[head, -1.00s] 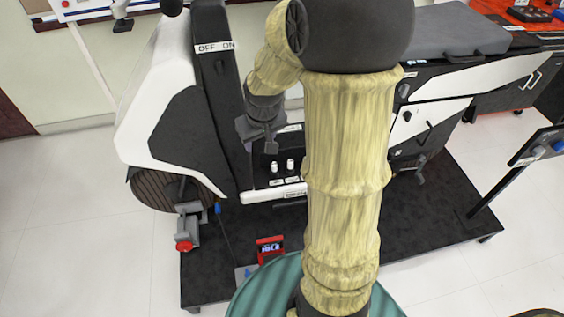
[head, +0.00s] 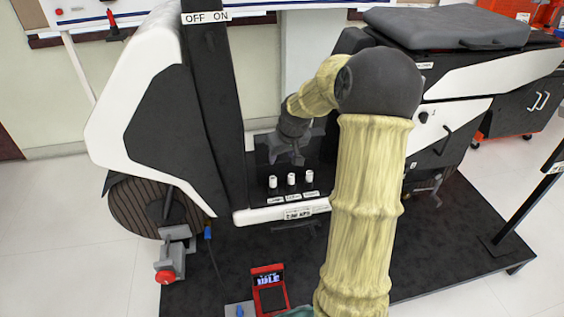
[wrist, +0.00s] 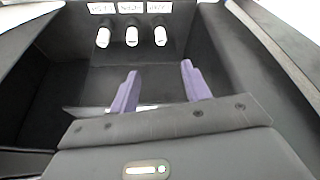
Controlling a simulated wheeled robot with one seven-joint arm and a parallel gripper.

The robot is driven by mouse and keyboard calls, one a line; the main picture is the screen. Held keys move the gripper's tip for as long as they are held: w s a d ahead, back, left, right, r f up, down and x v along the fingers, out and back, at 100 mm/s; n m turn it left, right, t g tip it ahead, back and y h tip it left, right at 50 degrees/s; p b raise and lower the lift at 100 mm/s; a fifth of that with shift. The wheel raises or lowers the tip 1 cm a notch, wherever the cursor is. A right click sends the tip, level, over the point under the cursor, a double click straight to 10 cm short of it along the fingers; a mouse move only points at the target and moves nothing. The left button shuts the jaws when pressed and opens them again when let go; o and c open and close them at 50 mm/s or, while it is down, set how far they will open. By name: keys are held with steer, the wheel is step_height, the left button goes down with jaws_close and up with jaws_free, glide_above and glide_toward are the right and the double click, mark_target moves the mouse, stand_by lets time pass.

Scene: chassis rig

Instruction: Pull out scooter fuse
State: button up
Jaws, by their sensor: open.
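Three white cylindrical fuses stand upright in a row in the scooter's dark footwell: the left fuse (head: 272,182), the middle fuse (head: 291,179) and the right fuse (head: 309,177). Each has a small label by it, too small to read surely. They also show in the wrist view along the top: one fuse (wrist: 103,37) at left, one (wrist: 131,36) in the middle, one (wrist: 160,35) at right. My gripper (head: 292,156) is behind and above the row. In the wrist view its purple fingers (wrist: 159,69) are apart and empty, with the fuses beyond the fingertips.
The scooter's white front shield (head: 135,95) and dark column rise at left, and the seat box (head: 450,115) stands at right, walling the footwell. A red device with a screen (head: 269,285) lies on the dark platform (head: 400,270) in front.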

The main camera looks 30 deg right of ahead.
mark_target(273, 179)
steer(key=b+x, duration=0.7)
steer(key=x, duration=1)
steer(key=shift+w+f, duration=0.1)
steer(key=shift+w, duration=0.1)
jaws_close()
steer(key=shift+r+p, duration=2.45)
steer(key=shift+r, duration=0.15)
steer(key=shift+r+p, duration=2.4)
steer(key=shift+r, duration=0.05)
